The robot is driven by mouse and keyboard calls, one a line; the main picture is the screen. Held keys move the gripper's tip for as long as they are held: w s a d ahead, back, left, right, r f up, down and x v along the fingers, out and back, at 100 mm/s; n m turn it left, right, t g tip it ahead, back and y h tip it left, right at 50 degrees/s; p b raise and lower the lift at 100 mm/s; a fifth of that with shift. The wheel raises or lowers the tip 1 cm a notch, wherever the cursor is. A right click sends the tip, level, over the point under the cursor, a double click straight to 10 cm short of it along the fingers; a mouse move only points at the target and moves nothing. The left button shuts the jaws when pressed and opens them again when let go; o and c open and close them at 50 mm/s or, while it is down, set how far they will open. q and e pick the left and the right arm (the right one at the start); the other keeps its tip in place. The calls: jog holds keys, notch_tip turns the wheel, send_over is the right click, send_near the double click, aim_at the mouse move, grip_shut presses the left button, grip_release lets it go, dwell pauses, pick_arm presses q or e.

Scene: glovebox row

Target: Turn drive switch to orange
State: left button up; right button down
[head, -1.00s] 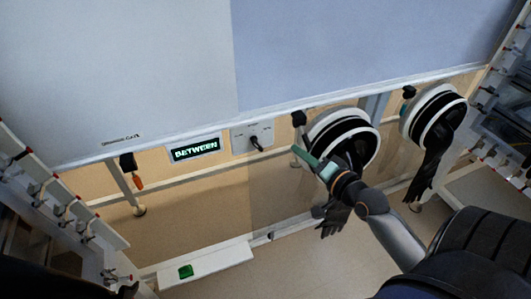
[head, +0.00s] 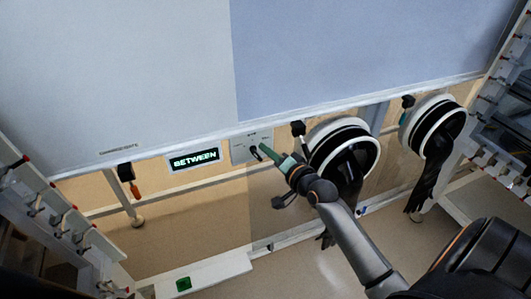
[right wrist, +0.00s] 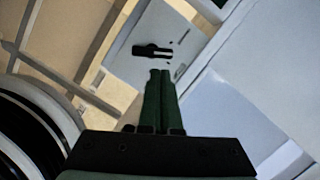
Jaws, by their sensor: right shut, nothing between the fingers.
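The drive switch is a black lever knob on a pale plate (head: 240,150) under the bench edge. Its knob (head: 254,153) shows in the head view, and the knob also shows in the right wrist view (right wrist: 152,51), lying sideways on the plate. My right gripper (head: 264,150) has its green fingertips right by the knob in the head view. In the right wrist view its fingers (right wrist: 160,75) are shut, empty, and point at the plate just below the knob; whether they touch it I cannot tell. No orange mark is legible on the plate. My left gripper is not in view.
A display (head: 194,160) left of the switch reads BETWEEN. Two round glove ports (head: 368,138) and (head: 404,133) with black gloves are to the right. An orange-handled tool (head: 135,190) hangs at the left. A green button (head: 183,284) is on a low white box.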

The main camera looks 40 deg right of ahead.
jog(key=shift+w+a+f, duration=0.1)
jog(key=shift+a+f, duration=0.1)
jog(key=shift+a, duration=0.05)
